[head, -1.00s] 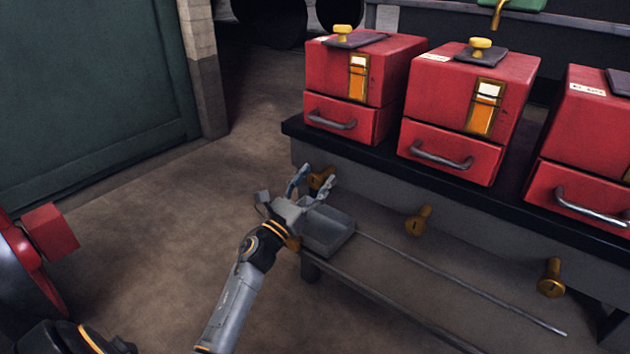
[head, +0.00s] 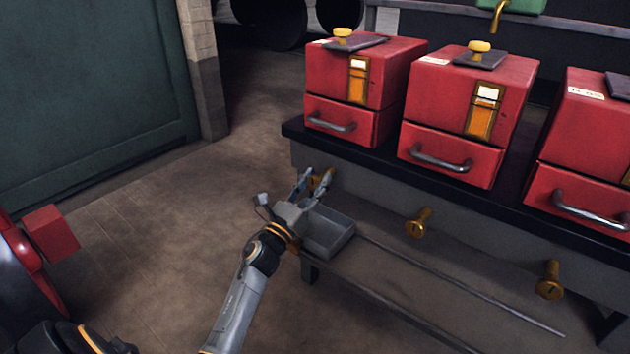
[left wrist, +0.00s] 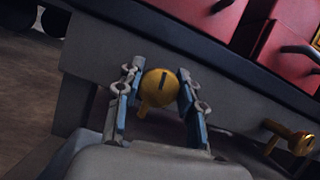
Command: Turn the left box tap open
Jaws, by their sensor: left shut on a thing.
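The left box tap (left wrist: 160,92) is a round brass knob with a dark slot and a short lever pointing down. It sits on the grey bench front below the left red box (head: 385,75). My left gripper (head: 316,180) is shut on this tap, with a finger on each side of its head in the left wrist view (left wrist: 158,100). In the head view the fingers mostly hide the tap. My right gripper is not in view.
Two more brass taps, the middle one (head: 418,222) and the right one (head: 550,280), stick out of the bench front. A grey tray (head: 335,240) and a thin rod lie below the bench top. Open floor (head: 150,240) lies to the left.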

